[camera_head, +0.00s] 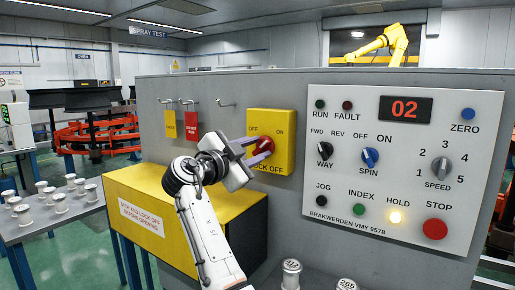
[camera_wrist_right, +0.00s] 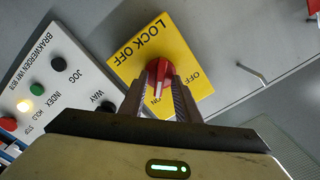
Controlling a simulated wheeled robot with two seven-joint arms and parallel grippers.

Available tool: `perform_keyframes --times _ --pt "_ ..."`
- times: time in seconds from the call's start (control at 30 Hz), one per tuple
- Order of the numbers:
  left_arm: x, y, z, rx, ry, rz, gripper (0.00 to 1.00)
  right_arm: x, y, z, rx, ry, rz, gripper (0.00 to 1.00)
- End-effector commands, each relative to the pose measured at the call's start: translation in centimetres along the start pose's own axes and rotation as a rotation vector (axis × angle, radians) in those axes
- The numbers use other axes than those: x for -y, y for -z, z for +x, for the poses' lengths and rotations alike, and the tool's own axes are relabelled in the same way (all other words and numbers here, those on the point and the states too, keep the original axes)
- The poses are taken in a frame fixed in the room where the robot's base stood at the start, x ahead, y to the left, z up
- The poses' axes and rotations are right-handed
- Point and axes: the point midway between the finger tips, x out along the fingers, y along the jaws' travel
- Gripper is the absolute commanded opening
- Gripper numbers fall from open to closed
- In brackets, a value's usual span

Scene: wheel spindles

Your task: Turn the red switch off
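The red switch (camera_head: 263,145) is a round knob on a yellow plate (camera_head: 284,127) marked OFF, ON and LOCK OFF. It shows from close up in the right wrist view (camera_wrist_right: 158,74), where its white pointer points toward the word ON. My right gripper (camera_head: 256,149) is at the plate with one finger on each side of the knob. In the wrist view the fingers (camera_wrist_right: 157,82) appear closed against the knob's sides, with hardly any gap. The fingers partly hide the plate in both views. My left gripper is not in view.
A control panel (camera_head: 440,105) with knobs and buttons is right of the plate. Yellow (camera_head: 170,124) and red (camera_head: 189,122) tags hang on hooks at left. A yellow box (camera_head: 215,212) juts out below. A table (camera_head: 60,222) with several metal spindles stands at left.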

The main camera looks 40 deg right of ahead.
Motion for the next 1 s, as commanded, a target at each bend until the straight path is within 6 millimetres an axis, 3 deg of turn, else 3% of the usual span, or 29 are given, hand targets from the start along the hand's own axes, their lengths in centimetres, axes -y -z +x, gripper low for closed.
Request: perform_keyframes --times 0.07,0.23,0.27,0.67,1.0 --pt "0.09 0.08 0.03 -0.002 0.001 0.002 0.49 -0.03 -0.01 0.0 0.0 0.0 0.0 0.3" --pt "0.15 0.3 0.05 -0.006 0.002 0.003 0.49 -0.02 0.01 -0.01 0.0 -0.001 0.0 0.01" --pt "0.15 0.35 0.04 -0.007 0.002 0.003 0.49 -0.02 0.01 -0.01 0.0 -0.001 0.0 0.0" --pt "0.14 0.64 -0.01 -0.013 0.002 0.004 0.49 -0.02 0.02 -0.01 0.0 -0.001 -0.054 0.0" --pt "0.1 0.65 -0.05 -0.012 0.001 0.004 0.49 0.05 0.09 0.02 -0.002 -0.002 -0.299 0.0"
